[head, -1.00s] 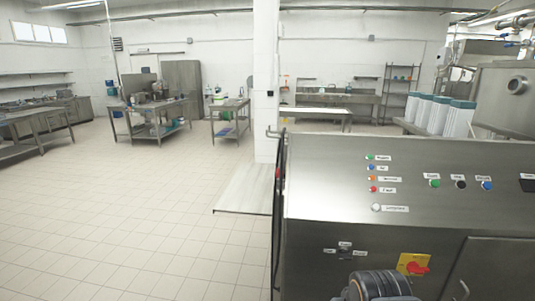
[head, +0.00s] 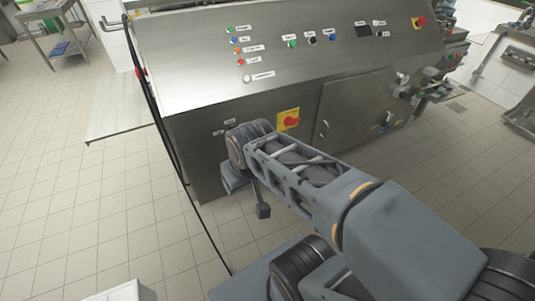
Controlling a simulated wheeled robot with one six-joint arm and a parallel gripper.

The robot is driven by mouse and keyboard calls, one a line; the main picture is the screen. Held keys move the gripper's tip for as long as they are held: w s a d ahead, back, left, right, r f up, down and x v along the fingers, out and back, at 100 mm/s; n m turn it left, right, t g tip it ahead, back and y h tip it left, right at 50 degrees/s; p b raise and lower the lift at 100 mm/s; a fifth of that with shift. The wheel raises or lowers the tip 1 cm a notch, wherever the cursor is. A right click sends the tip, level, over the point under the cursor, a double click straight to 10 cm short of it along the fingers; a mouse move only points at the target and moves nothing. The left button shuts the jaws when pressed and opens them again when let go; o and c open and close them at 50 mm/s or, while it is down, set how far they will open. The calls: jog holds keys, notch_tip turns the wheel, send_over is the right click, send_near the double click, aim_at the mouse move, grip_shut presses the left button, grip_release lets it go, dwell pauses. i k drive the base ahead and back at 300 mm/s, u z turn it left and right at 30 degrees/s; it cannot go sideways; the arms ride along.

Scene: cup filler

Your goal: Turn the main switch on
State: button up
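The main switch, a red rotary knob (head: 291,121) on a yellow plate (head: 281,126), sits on the lower front of the steel machine (head: 190,70). I cannot read its position for certain. My arm reaches from the lower right toward the machine, and its wrist end is left of and below the switch in the picture.
A steel door (head: 365,95) is right of the switch. A dark cable (head: 160,120) hangs at the machine's left edge. Open tiled floor (head: 70,200) lies left.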

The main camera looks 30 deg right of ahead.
aim_at(289, 121)
jog(key=u, duration=1.2)
jog(key=i, duration=0.45)
jog(key=z, duration=2.3)
